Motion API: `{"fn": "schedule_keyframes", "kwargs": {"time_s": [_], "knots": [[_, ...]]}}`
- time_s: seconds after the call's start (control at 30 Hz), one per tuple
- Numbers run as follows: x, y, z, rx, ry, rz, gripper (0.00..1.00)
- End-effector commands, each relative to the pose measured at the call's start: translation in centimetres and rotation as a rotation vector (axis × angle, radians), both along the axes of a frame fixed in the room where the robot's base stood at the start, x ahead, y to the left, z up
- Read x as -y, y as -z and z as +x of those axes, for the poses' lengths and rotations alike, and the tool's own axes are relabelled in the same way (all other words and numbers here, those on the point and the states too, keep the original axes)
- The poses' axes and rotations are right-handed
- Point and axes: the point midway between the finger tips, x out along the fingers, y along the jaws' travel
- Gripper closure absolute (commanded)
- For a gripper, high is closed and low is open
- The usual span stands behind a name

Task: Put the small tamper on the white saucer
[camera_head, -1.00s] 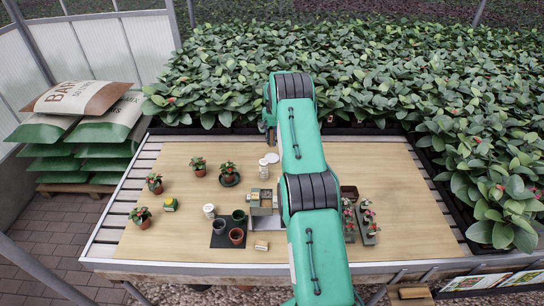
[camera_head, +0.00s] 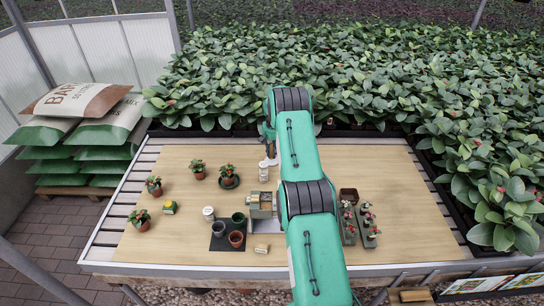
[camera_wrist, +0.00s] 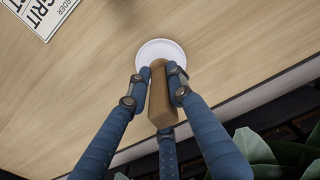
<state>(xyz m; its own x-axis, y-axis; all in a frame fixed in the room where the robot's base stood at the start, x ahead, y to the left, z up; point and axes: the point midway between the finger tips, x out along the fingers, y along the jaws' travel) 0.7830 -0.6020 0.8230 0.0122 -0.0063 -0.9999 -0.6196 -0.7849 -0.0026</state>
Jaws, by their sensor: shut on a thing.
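The small tamper (camera_wrist: 160,105) is a brown wooden block held between the blue fingers of my gripper (camera_wrist: 158,72) in the wrist view. The white saucer (camera_wrist: 150,48) lies flat on the table just beyond the tamper's far end, which overlaps it in the picture. I cannot tell whether the tamper touches the saucer. In the head view my gripper (camera_head: 269,148) is over the table's far part, left of my green arm. The saucer (camera_head: 272,160) shows there as a small pale patch, partly covered by the gripper.
A dark mat (camera_head: 217,243) with several pots and a metal box (camera_head: 261,211) lie nearer. Potted plants stand left; planted trays (camera_head: 358,222) stand right.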

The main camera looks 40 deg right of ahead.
Motion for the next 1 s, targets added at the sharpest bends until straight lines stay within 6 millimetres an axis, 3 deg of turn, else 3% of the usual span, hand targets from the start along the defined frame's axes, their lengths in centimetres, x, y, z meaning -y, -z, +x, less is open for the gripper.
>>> {"fn": "schedule_keyframes", "kwargs": {"time_s": [0.2, 0.67, 0.7, 0.77, 1.0], "knots": [[0.0, 2.0, 0.0, 0.001, 0.000, -0.001, 1.00], [0.0, 2.4, 0.0, 0.001, 0.000, -0.001, 1.00], [0.0, 2.4, 0.0, 0.001, 0.000, -0.001, 0.74], [0.0, 2.3, 0.0, 0.001, 0.000, -0.001, 0.62], [0.0, 2.3, 0.0, 0.001, 0.000, -0.001, 0.61]]}}
